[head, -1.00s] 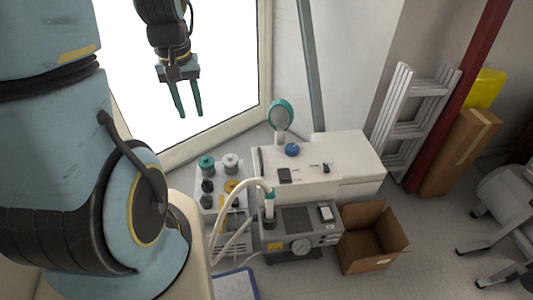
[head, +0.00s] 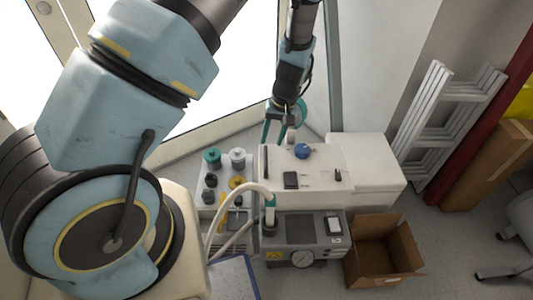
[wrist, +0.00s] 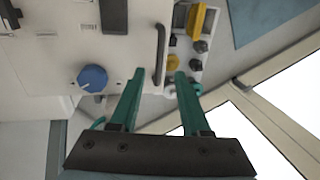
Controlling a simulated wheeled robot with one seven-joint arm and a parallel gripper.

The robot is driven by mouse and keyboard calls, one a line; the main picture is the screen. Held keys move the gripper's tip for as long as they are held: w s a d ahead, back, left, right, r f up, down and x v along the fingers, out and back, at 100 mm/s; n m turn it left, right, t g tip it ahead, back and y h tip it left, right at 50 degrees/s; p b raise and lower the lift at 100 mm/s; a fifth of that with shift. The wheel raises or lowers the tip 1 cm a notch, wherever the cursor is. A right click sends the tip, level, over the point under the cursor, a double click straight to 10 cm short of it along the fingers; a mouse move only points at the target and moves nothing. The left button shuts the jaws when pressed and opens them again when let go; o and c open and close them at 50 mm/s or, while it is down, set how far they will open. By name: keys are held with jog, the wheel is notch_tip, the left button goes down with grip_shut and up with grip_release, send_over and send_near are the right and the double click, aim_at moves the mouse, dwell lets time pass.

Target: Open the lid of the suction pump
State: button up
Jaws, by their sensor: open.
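A white box-shaped machine (head: 330,183), which I take for the suction pump, stands on the floor in the head view. It has a blue knob (head: 303,151) and dark switches on top. A black bar handle (head: 265,163) sits along its left edge; it also shows in the wrist view (wrist: 160,55). The top looks closed. My gripper (head: 274,138) is open and empty near the handle. In the wrist view my gripper (wrist: 160,76) has its green fingers apart, pointing at the machine's edge, with the handle beyond and between the tips. I see no contact.
A tray of knobs and fittings (head: 222,200) is at left. An open cardboard box (head: 385,255) lies at right, and a ladder (head: 440,120) leans behind. A round green-rimmed part stands behind my gripper.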

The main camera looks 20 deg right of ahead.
aim_at(266, 158)
jog(key=f, duration=0.2)
jog(key=a+f, duration=0.1)
jog(key=f, duration=0.5)
jog(key=shift+w+a+p, duration=0.2)
jog(key=shift+a+p, duration=0.05)
jog(key=shift+p, duration=0.1)
grip_shut()
dwell(0.9)
